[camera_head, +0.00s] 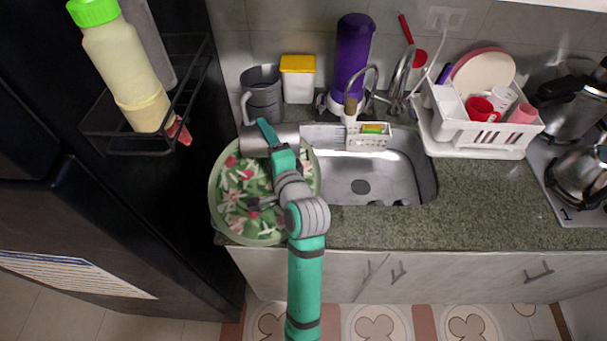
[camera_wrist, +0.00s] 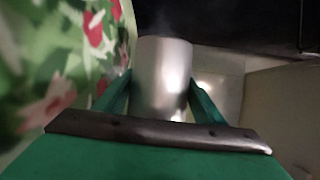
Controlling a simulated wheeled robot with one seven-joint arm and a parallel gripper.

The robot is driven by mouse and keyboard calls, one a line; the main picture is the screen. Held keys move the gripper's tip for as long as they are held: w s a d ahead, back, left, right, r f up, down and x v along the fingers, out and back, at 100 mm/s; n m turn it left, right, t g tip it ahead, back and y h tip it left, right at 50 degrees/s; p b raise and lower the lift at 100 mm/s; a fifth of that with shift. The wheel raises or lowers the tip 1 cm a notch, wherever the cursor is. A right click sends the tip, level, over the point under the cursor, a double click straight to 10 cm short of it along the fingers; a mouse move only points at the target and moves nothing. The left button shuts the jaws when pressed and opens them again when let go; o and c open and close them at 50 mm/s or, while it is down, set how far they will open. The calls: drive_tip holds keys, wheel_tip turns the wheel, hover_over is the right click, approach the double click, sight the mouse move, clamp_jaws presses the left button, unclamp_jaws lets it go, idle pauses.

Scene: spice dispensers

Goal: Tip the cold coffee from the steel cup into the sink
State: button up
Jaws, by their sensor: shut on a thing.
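The steel cup (camera_head: 253,140) lies on its side in the grip of my gripper (camera_head: 272,140), to the left of the sink. Its right end is close to the sink's left edge. In the wrist view the cup (camera_wrist: 162,75) sits between the two green fingers of my gripper (camera_wrist: 160,100), which are shut on it. I cannot see into the cup or tell whether coffee is inside. The sink (camera_head: 390,178) is a steel basin set in the counter, and its floor shows a dark drain.
A round floral tray (camera_head: 216,190) lies under my arm, left of the sink. Behind stand a grey jug (camera_head: 262,95), a yellow-lidded box (camera_head: 298,82) and a purple bottle (camera_head: 353,60). A faucet and white caddy (camera_head: 367,142) are at the sink's back; a dish rack (camera_head: 480,140) stands right.

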idle(0.3)
drive_tip(key=shift+d+f+m, duration=0.1)
drive_tip(key=shift+d+m, duration=0.2)
drive_tip(key=shift+d, duration=0.05)
drive_tip(key=shift+a, duration=0.1)
